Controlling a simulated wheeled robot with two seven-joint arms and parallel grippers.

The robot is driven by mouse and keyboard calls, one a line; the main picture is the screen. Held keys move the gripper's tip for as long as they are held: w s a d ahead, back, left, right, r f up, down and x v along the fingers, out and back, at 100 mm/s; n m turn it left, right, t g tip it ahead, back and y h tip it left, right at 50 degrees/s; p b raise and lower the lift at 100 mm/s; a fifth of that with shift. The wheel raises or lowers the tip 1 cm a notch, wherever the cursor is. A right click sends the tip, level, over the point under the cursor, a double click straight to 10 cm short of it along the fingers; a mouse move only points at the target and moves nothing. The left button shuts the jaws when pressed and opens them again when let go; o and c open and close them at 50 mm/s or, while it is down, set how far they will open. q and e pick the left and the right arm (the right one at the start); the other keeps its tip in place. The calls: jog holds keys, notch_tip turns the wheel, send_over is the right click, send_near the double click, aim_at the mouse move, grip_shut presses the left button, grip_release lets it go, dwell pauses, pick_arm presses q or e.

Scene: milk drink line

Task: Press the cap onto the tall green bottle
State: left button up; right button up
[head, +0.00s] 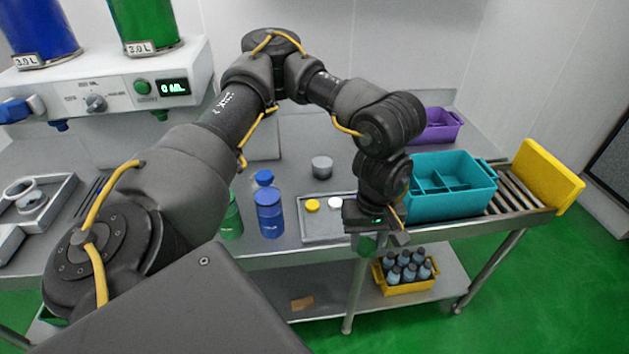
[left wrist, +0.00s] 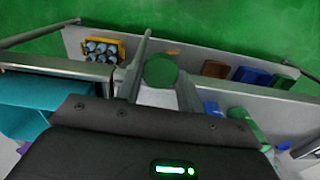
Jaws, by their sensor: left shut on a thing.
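A green bottle (head: 231,217) stands on the table, partly hidden behind my left arm; the left wrist view shows a green bottle (left wrist: 242,116) at the right. My left gripper (head: 372,236) points down near the table's front edge, right of the bottles. It is shut on a green round thing (head: 366,244). In the left wrist view this green round thing (left wrist: 160,70) sits between the two fingers; I cannot tell for sure whether it is a cap. A yellow cap (head: 312,205) and a white cap (head: 335,203) lie on a grey tray (head: 322,231). My right gripper is not in view.
Two blue bottles (head: 269,216) stand beside the green one. A grey round piece (head: 322,167) lies behind the tray. A teal crate (head: 450,196) sits on the rollers at the right, with a purple bin (head: 437,124) behind. A yellow crate (head: 408,288) with bottles stands on the lower shelf.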

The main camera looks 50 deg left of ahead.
pick_arm(q)
jog(key=m, duration=0.2)
jog(key=s+m, duration=0.1)
jog(key=m, duration=0.2)
jog(key=shift+s+d+r+m, duration=0.2)
jog(key=shift+d+m, duration=0.1)
jog(key=shift+d, duration=0.1)
jog(key=m, duration=0.3)
jog(key=s+m, duration=0.1)
jog(key=shift+d+r+m, duration=0.15)
jog(key=shift+d+m, duration=0.15)
jog(key=shift+m, duration=0.1)
